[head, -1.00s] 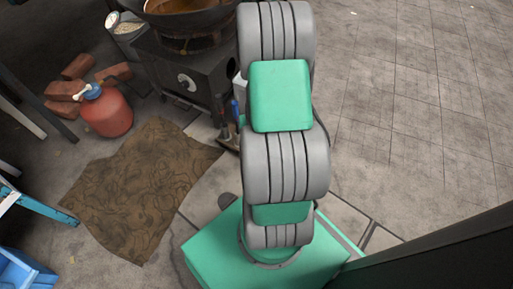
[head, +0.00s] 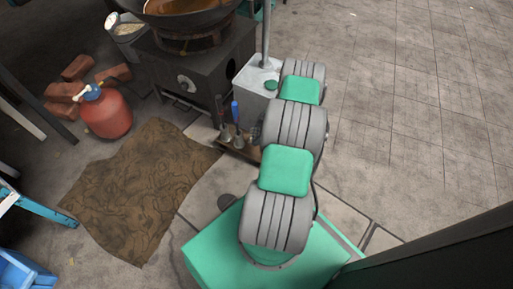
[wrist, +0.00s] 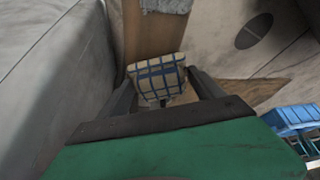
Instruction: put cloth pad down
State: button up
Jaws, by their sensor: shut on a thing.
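In the wrist view, my gripper (wrist: 165,92) has its two dark fingers on either side of a beige cloth pad (wrist: 158,72) with a blue check pattern. It is shut on the pad. A brown wooden-looking surface (wrist: 150,35) lies behind the pad. I cannot tell whether the pad touches it. Neither my gripper nor the pad shows in the head view; only my grey and green arm links do.
In the head view, a black wok (head: 185,15) sits on a dark stove (head: 190,70). A metal box (head: 257,78) and several tools stand beside it. A red jug (head: 105,112) and bricks are left, near a brown mat (head: 140,190). Open floor (head: 420,110) lies right.

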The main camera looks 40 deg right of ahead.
notch_tip(320, 180, down, 9)
jog(key=b, duration=0.3)
jog(key=shift+f, duration=0.2)
jog(key=shift+b, duration=0.3)
jog(key=shift+f, duration=0.2)
jog(key=o, duration=1.4)
jog(key=shift+a+r, duration=0.1)
jog(key=shift+o, duration=0.2)
